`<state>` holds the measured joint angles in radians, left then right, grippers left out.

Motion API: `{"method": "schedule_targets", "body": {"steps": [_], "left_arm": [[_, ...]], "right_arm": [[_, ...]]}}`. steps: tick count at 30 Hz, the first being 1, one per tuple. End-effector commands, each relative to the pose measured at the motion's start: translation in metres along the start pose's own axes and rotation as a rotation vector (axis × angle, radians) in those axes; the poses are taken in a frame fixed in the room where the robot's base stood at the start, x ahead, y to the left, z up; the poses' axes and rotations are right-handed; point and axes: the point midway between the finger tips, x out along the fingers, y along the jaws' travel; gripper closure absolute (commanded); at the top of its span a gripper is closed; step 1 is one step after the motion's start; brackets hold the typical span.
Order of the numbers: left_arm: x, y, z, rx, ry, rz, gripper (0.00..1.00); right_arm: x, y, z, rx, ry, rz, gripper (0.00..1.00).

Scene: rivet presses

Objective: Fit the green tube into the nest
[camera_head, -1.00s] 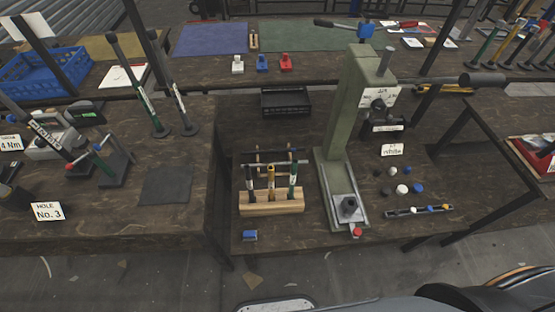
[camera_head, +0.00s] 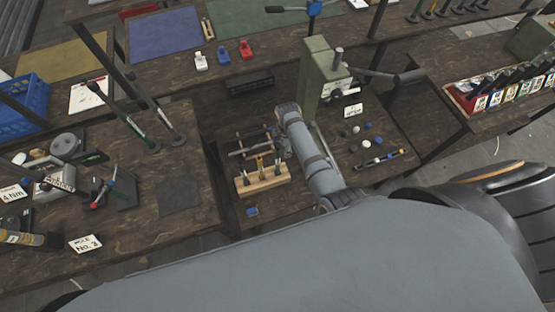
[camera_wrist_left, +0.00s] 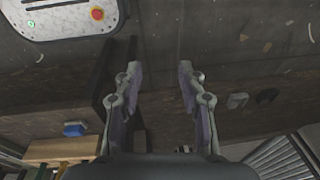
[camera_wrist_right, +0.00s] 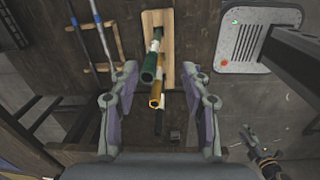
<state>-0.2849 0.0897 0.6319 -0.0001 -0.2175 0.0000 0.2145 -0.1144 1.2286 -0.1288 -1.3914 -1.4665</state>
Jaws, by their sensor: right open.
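The green tube (camera_wrist_right: 148,68) stands in a slot of the wooden rack (camera_wrist_right: 146,20), beside a brass-coloured tube (camera_wrist_right: 155,97) and a dark one (camera_wrist_right: 158,125). The rack (camera_head: 256,187) also shows in the head view. My right gripper (camera_wrist_right: 160,72) is open, pointing down over the rack, with the green tube's upper end between its fingertips; contact cannot be told. The green press (camera_head: 316,75) stands right of the rack; its nest is hidden behind my right arm. My left gripper (camera_wrist_left: 160,72) is open and empty, seen only in the left wrist view.
A small blue block (camera_head: 252,212) lies near the table's front edge. A stand with long rods (camera_wrist_right: 92,35) is close to the wooden rack.

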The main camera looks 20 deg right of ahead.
Motion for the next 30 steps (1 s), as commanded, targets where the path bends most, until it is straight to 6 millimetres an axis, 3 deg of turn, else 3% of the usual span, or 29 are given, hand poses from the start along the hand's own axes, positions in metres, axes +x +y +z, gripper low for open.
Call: {"method": "schedule_targets", "body": {"steps": [8, 15, 25, 30], "left_arm": [[0.001, 0.01, 0.026, -0.003, -0.04, 0.011, 0.6], [0.003, 0.012, 0.024, -0.005, -0.037, 0.014, 0.6], [0.055, 0.015, 0.026, -0.004, -0.028, 0.012, 0.6], [0.06, 0.014, 0.025, -0.003, -0.026, 0.01, 0.6]], "right_arm": [[0.009, 0.019, -0.032, -0.301, 0.017, -0.045, 0.53], [0.013, 0.02, -0.037, -0.363, 0.02, -0.053, 0.53], [0.062, 0.017, -0.036, -0.36, 0.02, -0.053, 0.53], [0.065, 0.017, -0.036, -0.359, 0.02, -0.052, 0.53]]}}
